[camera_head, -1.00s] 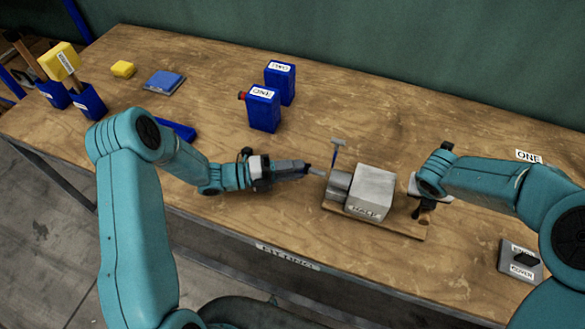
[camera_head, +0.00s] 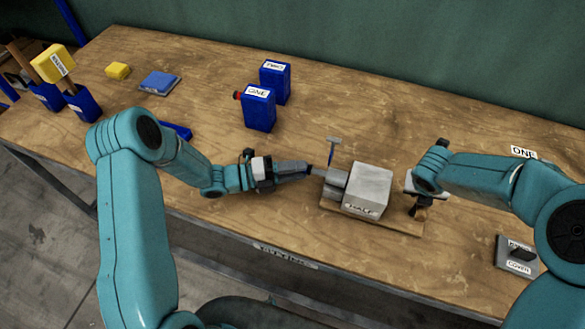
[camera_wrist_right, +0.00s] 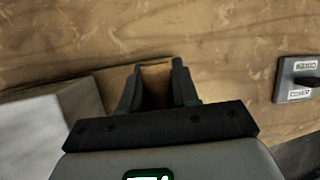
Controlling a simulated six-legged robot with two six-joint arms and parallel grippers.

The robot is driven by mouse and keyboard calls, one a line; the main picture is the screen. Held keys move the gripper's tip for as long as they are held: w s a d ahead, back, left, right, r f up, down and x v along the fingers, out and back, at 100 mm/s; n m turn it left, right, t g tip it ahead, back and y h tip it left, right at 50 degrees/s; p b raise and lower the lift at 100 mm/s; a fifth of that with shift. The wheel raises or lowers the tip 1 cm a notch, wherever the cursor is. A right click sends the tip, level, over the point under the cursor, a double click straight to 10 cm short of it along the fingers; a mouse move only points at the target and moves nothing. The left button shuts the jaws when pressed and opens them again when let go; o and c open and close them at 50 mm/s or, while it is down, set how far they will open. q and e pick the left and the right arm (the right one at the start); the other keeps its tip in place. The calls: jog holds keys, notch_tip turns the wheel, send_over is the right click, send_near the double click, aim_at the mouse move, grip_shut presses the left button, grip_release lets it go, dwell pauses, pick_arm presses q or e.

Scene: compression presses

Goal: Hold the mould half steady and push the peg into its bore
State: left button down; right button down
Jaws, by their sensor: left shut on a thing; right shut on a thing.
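The mould half (camera_head: 372,183) is a grey block with a "HALF" label, standing on a thin wooden board (camera_head: 400,225); its edge also shows in the right wrist view (camera_wrist_right: 45,130). A short round grey boss (camera_head: 336,182) juts from its left side. My left gripper (camera_head: 309,170) is shut on a thin grey peg (camera_head: 318,172), which points right at the boss. The peg's tip is at the boss; how deep it sits I cannot tell. My right gripper (camera_wrist_right: 157,80) is shut on a brown wooden piece (camera_wrist_right: 156,88) just right of the block.
A T-shaped handle (camera_head: 333,145) stands behind the boss. Two blue bottles (camera_head: 258,113) are further back. The table's front edge is close below the board.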

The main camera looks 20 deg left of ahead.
pick_arm(q)
jog(key=shift+d, duration=1.9)
jog(key=c, duration=0.8)
grip_release()
jog(key=v, duration=1.2)
